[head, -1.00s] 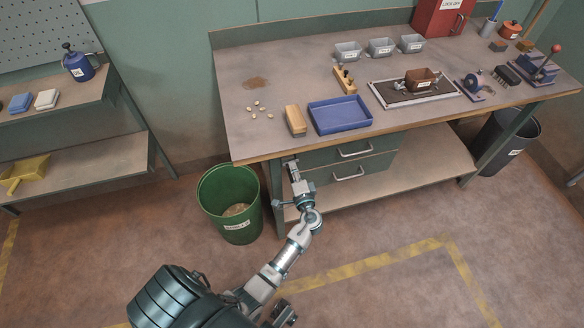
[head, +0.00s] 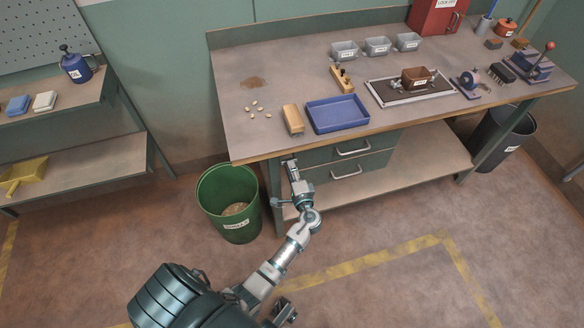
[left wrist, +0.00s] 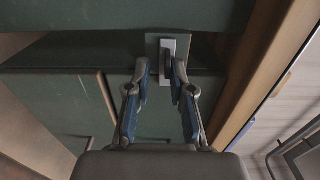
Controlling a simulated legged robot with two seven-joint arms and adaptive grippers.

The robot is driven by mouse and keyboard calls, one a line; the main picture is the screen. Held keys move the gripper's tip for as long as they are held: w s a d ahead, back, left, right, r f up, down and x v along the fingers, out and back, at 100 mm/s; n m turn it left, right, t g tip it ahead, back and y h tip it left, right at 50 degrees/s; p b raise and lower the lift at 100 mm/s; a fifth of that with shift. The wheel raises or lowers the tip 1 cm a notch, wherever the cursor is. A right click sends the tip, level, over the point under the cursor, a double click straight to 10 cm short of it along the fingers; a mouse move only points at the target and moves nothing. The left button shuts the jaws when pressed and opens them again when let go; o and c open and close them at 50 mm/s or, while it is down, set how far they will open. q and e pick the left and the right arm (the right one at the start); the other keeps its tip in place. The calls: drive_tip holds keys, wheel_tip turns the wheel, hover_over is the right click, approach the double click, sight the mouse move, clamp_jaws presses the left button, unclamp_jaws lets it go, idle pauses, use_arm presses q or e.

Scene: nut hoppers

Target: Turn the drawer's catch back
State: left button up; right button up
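The dark catch (left wrist: 168,64) stands on a pale plate (left wrist: 181,47) in the left wrist view, on the green front of the bench's drawer unit. My left gripper (left wrist: 162,72) is open, with one finger on each side of the catch. A gap shows on the left side; the right finger is very close, and I cannot tell whether it touches. In the head view my left gripper (head: 291,166) is at the left end of the upper drawer (head: 325,155), under the bench top, and the catch is too small to make out.
The bench top edge (head: 262,155) overhangs close above my left gripper. A green bin (head: 215,205) stands just left of it. The drawer handles (head: 353,149) lie to the right. A blue tray (head: 338,127) and a wooden block (head: 293,119) sit near the bench's front edge.

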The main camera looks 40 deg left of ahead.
use_arm(q)
drive_tip(key=shift+r, duration=0.2)
drive_tip(key=v, duration=1.2)
drive_tip(key=shift+f, duration=0.2)
drive_tip(key=shift+w+f, duration=0.1)
drive_tip(key=s+d+f+n+g+h+p, duration=0.1)
drive_tip(key=s+f+g+h+p, duration=0.2)
drive_tip(key=s+f, duration=0.5)
drive_tip(key=s+f+g+h+p, duration=0.2)
drive_tip(key=s+f+h, duration=0.25)
drive_tip(key=f, duration=0.85)
drive_tip(key=s+d+f+n+g+h+p, duration=0.1)
drive_tip(key=s+d+f+n+g+h, duration=0.1)
drive_tip(key=s, duration=0.7)
drive_tip(key=s+d+f+n+g+h+p, duration=0.2)
drive_tip(key=s+f+h, duration=0.2)
drive_tip(key=s+f, duration=0.3)
drive_tip(key=shift+s+n, duration=0.3)
drive_tip(key=shift+s, duration=0.6)
use_arm(e)
drive_tip(key=s+f, duration=0.2)
drive_tip(key=f, duration=0.8)
drive_tip(key=s+f+g, duration=0.1)
drive_tip(key=s+f, duration=0.1)
drive_tip(key=f, duration=0.8)
drive_tip(key=shift+s+d+g, duration=0.3)
drive_tip(key=shift+s, duration=0.1)
use_arm(q)
drive_tip(key=shift+d+h, duration=0.1)
drive_tip(key=shift+h, duration=0.15)
